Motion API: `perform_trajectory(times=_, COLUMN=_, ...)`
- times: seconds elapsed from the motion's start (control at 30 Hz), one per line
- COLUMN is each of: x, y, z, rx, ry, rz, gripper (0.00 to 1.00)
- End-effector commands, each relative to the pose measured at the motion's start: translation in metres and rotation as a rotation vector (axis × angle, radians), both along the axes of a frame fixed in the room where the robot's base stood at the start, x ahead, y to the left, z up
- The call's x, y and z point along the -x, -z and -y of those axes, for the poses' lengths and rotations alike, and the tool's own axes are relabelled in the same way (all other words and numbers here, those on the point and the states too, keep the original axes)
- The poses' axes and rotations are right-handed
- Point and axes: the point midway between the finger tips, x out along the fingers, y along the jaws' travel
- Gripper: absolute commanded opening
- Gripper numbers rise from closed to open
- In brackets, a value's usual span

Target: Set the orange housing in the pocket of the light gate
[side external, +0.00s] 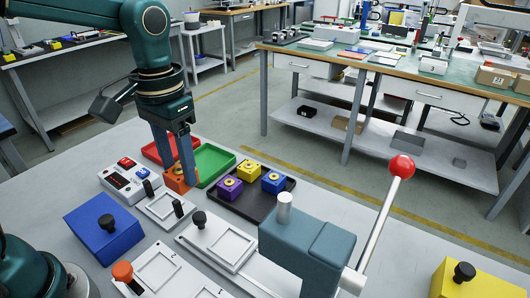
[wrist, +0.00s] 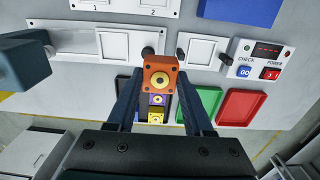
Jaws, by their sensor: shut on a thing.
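The orange housing (side external: 176,179) is a small block with a yellow round boss; its top shows in the wrist view (wrist: 160,64). My gripper (side external: 181,176) points down and is shut on it, with one finger on each side in the wrist view (wrist: 160,84). The light gate (side external: 156,210) is a pale plate with a square pocket and two black posts. In the wrist view the gate (wrist: 203,50) lies right of and above the housing, and its pocket looks empty. The housing is outside the pocket; its height above the table is hard to tell.
A white control box (side external: 129,182) and blue block (side external: 104,230) flank the gate. Red (side external: 152,153) and green (side external: 220,161) trays lie behind. A black tray (side external: 258,215) holds purple, yellow and blue housings. A lever press (side external: 310,245) and slide fixture (side external: 215,245) stand nearby.

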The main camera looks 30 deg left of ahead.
Motion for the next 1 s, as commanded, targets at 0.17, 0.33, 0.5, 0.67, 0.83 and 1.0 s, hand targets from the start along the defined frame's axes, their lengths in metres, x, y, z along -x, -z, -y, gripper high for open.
perform_trajectory(times=0.17, x=-0.001, y=-0.011, z=-0.017, rx=0.000, ry=0.012, rz=0.007, gripper=0.00)
perform_trajectory(times=0.33, x=-0.009, y=0.007, z=-0.042, rx=-0.004, ry=0.088, rz=0.031, gripper=0.00)
perform_trajectory(times=0.5, x=-0.007, y=0.030, z=-0.075, rx=-0.004, ry=0.061, rz=0.020, gripper=0.00)
perform_trajectory(times=0.67, x=-0.001, y=0.038, z=-0.089, rx=0.001, ry=0.008, rz=-0.001, gripper=0.00)
perform_trajectory(times=0.83, x=-0.001, y=0.046, z=-0.091, rx=0.002, ry=0.001, rz=-0.002, gripper=0.00)
perform_trajectory(times=1.0, x=-0.001, y=0.061, z=-0.091, rx=0.002, ry=0.001, rz=-0.003, gripper=0.00)
